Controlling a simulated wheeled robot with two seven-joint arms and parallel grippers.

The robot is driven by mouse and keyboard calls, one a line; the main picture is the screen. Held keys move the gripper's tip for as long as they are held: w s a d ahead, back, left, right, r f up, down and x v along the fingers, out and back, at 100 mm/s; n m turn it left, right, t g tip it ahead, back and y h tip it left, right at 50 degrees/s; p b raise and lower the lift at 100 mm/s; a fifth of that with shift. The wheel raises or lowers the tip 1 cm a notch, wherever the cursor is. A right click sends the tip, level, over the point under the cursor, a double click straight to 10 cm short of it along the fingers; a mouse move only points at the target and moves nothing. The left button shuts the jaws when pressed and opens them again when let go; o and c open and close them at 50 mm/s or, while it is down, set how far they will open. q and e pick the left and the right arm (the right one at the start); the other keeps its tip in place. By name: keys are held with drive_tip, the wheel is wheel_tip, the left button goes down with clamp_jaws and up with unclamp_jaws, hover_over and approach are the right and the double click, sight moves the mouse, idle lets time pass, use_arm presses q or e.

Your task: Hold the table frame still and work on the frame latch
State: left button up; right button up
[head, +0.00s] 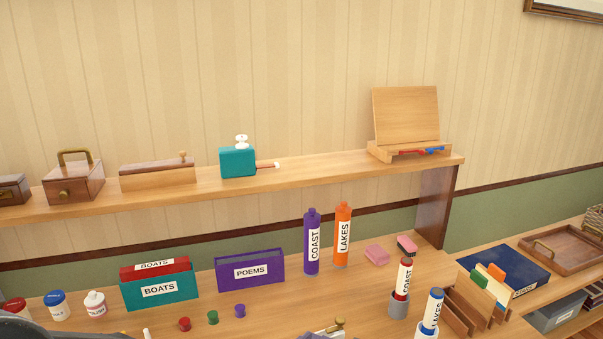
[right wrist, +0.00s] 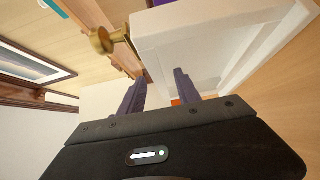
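My left gripper is not identifiable in either view.
Purple COAST bottle (head: 311,245) and orange LAKES bottle (head: 342,236) stand behind the frame. BOATS box (head: 160,291) and POEMS box (head: 249,273) stand left of them. Cups with bottles and a wooden card holder (head: 475,307) are at right. A raised shelf (head: 320,168) runs behind.

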drive_tip(key=v, duration=1.2)
drive_tip(key=shift+d, duration=0.1)
